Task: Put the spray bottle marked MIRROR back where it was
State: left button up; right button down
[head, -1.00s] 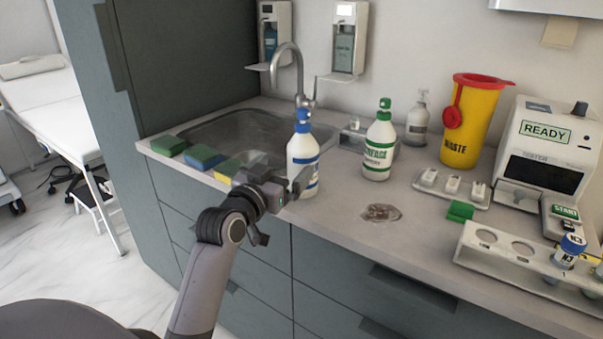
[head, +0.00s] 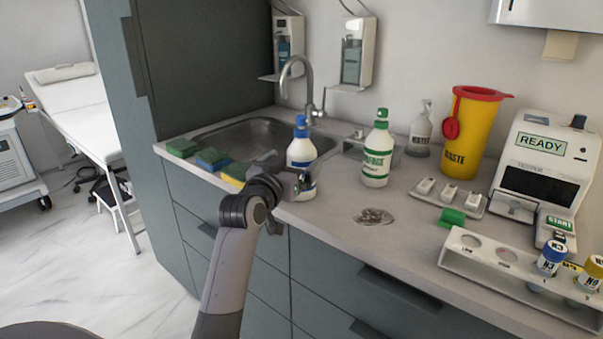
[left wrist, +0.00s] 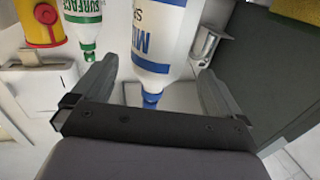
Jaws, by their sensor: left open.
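The spray bottle marked MIRROR (head: 300,153) is white with a blue top and stands upright on the counter at the sink's front right corner. In the left wrist view the bottle (left wrist: 152,30) appears upside down, with part of its blue lettering readable. My left gripper (left wrist: 155,72) is open, with one finger on each side of the bottle in that view. In the head view my left gripper (head: 288,178) is at the bottle's lower front and hides part of it. I cannot tell whether the fingers touch it. My right gripper is not in view.
A green-topped SURFACE bottle (head: 376,158) stands to the right. Several sponges (head: 209,159) line the sink's (head: 248,136) front edge. A wet patch (head: 374,217) marks the counter. A yellow waste bin (head: 468,140), tester (head: 540,165) and tube rack (head: 500,270) are farther right.

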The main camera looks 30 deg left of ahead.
pick_arm(q)
jog(key=shift+w+a, duration=0.15)
jog(key=shift+w, duration=0.9)
jog(key=shift+w+a, duration=0.2)
jog(key=shift+w, duration=0.85)
jog(key=shift+w+a, duration=0.15)
jog(key=shift+w, duration=0.9)
jog(key=shift+c, duration=0.3)
jog(key=c, duration=1.6)
jog(key=shift+r, duration=0.1)
